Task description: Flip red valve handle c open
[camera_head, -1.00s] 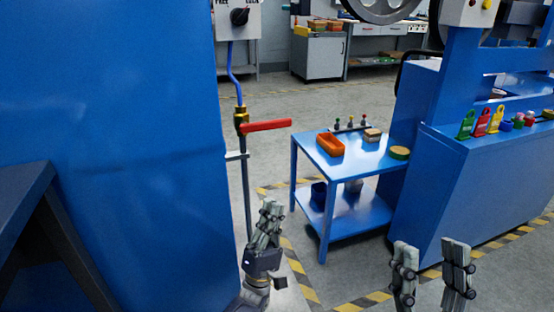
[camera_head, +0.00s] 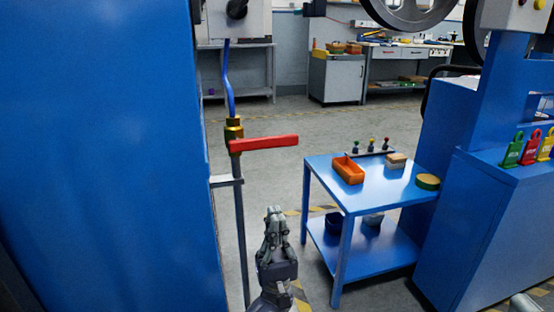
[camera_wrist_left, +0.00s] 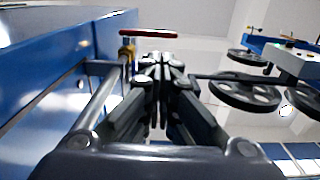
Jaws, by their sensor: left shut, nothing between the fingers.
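The red valve handle (camera_head: 264,143) sticks out to the right from the brass valve (camera_head: 233,130) and lies roughly level, across the upright grey pipe (camera_head: 240,230). My left gripper (camera_head: 274,212) is shut and empty, pointing up, below the handle and right of the pipe, clear of both. In the left wrist view the red handle (camera_wrist_left: 148,33) and the brass valve (camera_wrist_left: 127,52) show beyond the closed fingertips (camera_wrist_left: 160,62). My right gripper is out of view. No letter label on the handle can be read.
The large blue cabinet (camera_head: 100,150) stands close left of the pipe. A blue hose (camera_head: 228,85) runs up from the valve to a grey switch box (camera_head: 240,20). A blue table (camera_head: 340,190) with an orange tray (camera_head: 348,169) stands to the right. Floor behind the valve is clear.

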